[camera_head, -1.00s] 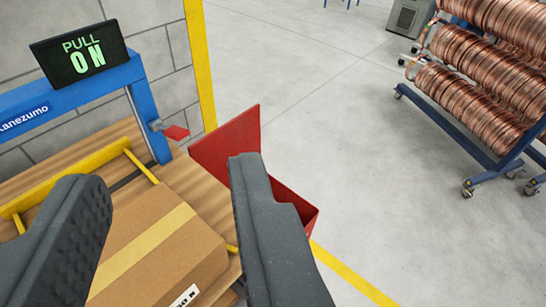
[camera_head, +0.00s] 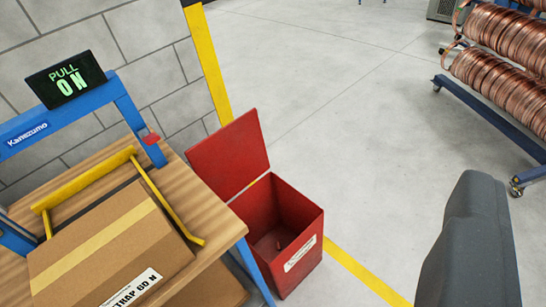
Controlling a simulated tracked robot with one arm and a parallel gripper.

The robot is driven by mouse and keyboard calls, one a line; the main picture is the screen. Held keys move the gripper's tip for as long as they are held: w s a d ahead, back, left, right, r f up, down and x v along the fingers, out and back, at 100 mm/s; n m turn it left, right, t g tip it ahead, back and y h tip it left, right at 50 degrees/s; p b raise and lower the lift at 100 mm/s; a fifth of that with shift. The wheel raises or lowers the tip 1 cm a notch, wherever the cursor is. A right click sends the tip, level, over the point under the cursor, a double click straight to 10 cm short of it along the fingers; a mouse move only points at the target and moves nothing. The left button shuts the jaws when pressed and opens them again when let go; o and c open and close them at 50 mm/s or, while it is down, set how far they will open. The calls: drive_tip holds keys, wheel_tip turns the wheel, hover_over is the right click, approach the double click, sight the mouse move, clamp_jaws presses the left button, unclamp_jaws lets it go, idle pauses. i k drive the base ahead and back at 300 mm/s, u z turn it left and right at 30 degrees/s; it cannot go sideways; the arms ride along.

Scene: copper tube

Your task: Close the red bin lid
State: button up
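The red bin (camera_head: 284,235) stands on the floor beside the right end of the workbench, with its open top showing an empty-looking inside apart from a small dark mark. Its red lid (camera_head: 229,153) stands open, tilted up at the back left of the bin. A white label is on the bin's front. My gripper shows only as one dark grey finger (camera_head: 470,250) at the lower right, well right of the bin and apart from it. The other finger is out of the picture. Nothing is seen held.
A wooden-topped workbench (camera_head: 212,232) with a blue frame (camera_head: 80,107) and a cardboard box (camera_head: 105,255) is at left. A "PULL ON" display (camera_head: 67,79) sits above. Copper coils on a blue rack (camera_head: 490,110) stand at upper right. Grey floor between is clear.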

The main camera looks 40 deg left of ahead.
sight(228, 160)
drive_tip(key=z, duration=0.1)
drive_tip(key=i, duration=4.7)
drive_tip(key=u, duration=2)
drive_tip(key=i, duration=1)
